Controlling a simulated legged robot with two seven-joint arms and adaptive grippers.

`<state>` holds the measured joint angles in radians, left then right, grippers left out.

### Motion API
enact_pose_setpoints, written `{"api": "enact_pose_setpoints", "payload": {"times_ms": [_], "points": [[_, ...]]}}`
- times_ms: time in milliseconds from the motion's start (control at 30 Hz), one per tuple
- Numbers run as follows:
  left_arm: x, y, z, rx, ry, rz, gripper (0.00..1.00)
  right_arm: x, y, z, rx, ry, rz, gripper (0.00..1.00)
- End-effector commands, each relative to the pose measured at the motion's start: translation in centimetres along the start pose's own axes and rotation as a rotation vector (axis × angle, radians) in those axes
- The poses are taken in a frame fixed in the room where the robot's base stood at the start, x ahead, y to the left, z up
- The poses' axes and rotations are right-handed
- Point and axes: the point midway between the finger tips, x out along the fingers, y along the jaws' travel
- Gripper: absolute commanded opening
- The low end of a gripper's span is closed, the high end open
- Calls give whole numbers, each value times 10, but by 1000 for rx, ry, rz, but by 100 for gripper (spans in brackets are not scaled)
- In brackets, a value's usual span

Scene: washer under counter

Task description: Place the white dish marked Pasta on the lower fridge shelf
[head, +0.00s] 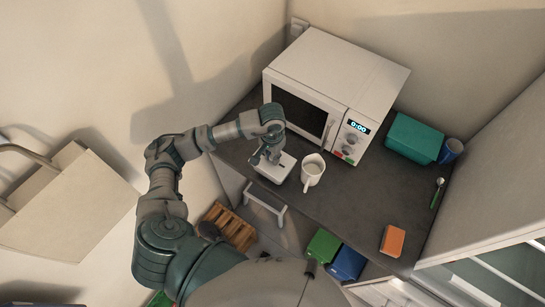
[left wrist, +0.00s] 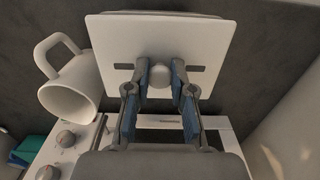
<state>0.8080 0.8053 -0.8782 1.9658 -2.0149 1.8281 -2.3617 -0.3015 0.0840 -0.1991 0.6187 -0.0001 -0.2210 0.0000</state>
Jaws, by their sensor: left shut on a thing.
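A white square dish (head: 274,167) with a round knob on top is at the left edge of the dark counter, in front of the microwave. It also shows from above in the left wrist view (left wrist: 115,35). No Pasta marking can be read on it. My left gripper (head: 267,153) is over the dish. In the left wrist view its two fingers (left wrist: 160,75) are closed on either side of the knob. I cannot tell whether the dish touches the counter. My right gripper is not in view. A white-framed unit with glassy panels (head: 490,272), possibly the fridge, shows at the lower right; its lower shelf cannot be made out.
A white mug (head: 312,169) stands close to the right of the dish. A white microwave (head: 345,75) is behind. A teal box (head: 413,138), blue cup (head: 452,150) and orange block (head: 392,241) are further right. The counter's (head: 350,200) middle is clear.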

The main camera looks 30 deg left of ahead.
Motion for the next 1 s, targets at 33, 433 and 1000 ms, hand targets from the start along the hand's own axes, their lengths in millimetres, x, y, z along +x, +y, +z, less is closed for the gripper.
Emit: {"api": "enact_pose_setpoints", "payload": {"times_ms": [33,433,1000], "points": [[-1,-1,-3,0,1,1,0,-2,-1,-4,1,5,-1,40],[35,-2,-5,1,1,0,0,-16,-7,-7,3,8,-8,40],[37,-3,-4,1,-1,0,48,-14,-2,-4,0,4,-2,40]]}}
